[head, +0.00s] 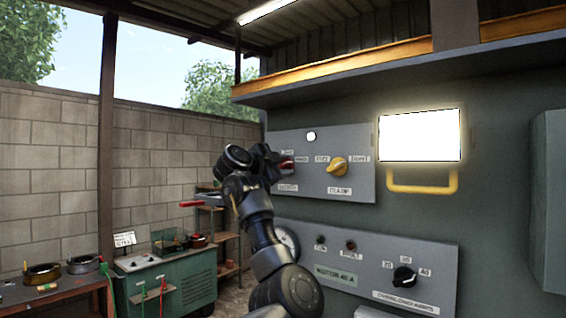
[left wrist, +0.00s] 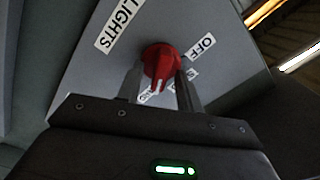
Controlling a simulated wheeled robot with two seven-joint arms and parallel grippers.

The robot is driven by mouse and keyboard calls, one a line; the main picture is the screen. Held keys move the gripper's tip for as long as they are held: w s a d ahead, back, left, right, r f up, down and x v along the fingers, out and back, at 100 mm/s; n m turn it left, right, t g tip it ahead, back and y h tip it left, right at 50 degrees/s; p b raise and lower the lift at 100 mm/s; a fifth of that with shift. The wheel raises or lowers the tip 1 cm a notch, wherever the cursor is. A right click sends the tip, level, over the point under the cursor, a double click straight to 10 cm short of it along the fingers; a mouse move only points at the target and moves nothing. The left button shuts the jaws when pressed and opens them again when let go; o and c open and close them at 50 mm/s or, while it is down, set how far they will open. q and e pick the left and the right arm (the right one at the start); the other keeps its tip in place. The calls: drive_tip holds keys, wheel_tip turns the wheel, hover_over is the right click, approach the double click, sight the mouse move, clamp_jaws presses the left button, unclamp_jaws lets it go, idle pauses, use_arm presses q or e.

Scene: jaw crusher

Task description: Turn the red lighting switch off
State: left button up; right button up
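The red lighting switch (left wrist: 160,62) is a round knob with a raised grip on a grey panel, beside a LIGHTS label and an OFF label. Its grip points toward the bottom of the left wrist view, away from OFF and near the label that seems to read ON. My left gripper (left wrist: 160,92) is open, with one finger on each side of the grip and gaps showing between. In the head view my left gripper (head: 276,164) is at the left of the upper panel and hides most of the red switch (head: 288,164). My right gripper is not in view.
A yellow rotary knob (head: 338,167) sits right of the red switch on the same panel (head: 330,190), under a lit white lamp (head: 311,136). A bright light panel (head: 420,135) has a yellow handle (head: 422,187) below. A lower panel (head: 430,260) carries a black knob (head: 404,276).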

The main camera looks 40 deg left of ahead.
use_arm(q)
drive_tip(key=shift+w, duration=0.1)
clamp_jaws()
drive_tip(key=shift+d+f, duration=0.1)
drive_tip(key=shift+d, duration=0.05)
drive_tip(key=shift+a+f+n+b, duration=0.2)
drive_tip(key=shift+n+b, duration=0.5)
drive_tip(key=shift+b, duration=0.25)
drive_tip(key=shift+n+b, duration=1.1)
drive_tip(key=shift+b, duration=0.15)
drive_tip(key=n+b, duration=0.2)
drive_tip(key=shift+a+r+n, duration=0.15)
drive_tip(key=shift+r+n, duration=0.05)
drive_tip(key=shift+n, duration=0.2)
drive_tip(key=n+b, duration=0.1)
drive_tip(key=n, duration=0.1)
drive_tip(key=shift+n, duration=0.4)
drive_tip(key=shift+a+n+b, duration=0.2)
drive_tip(key=shift+n+b, duration=0.35)
drive_tip(key=shift+n, duration=1.9)
drive_tip(key=shift+a+n+b, duration=0.15)
drive_tip(key=shift+n+b, duration=0.35)
drive_tip(key=shift+n, duration=1.9)
drive_tip(key=shift+a+n+b, duration=0.2)
drive_tip(key=shift+n+b, duration=0.35)
drive_tip(key=shift+n, duration=1.9)
